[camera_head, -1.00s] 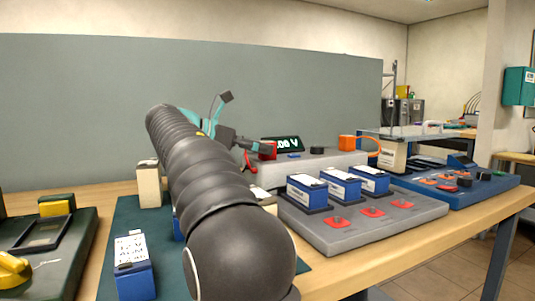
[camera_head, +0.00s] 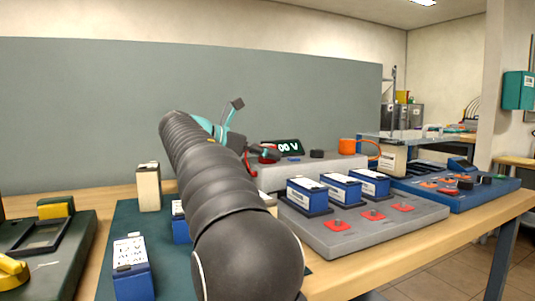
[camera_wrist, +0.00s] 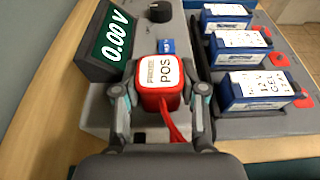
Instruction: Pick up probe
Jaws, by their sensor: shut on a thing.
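The red probe (camera_wrist: 161,100), with a white label reading POS, is between the two fingers of my gripper (camera_wrist: 160,103) in the wrist view. My gripper is shut on it, with a finger against each side. A red cable (camera_wrist: 174,128) runs from the probe down toward my wrist. In the head view my gripper (camera_head: 254,154) is small and partly hidden behind my own arm, beside the meter. The meter's display (camera_wrist: 110,35) reads 0.00 V. I cannot tell from the wrist view whether the probe still touches the grey meter body (camera_wrist: 98,112).
Several blue batteries (camera_head: 340,188) stand on a grey tray (camera_head: 362,233) with red pads to the right. More batteries (camera_head: 132,268) stand on the green mat (camera_head: 118,222). A blue tray (camera_head: 505,186) lies at far right.

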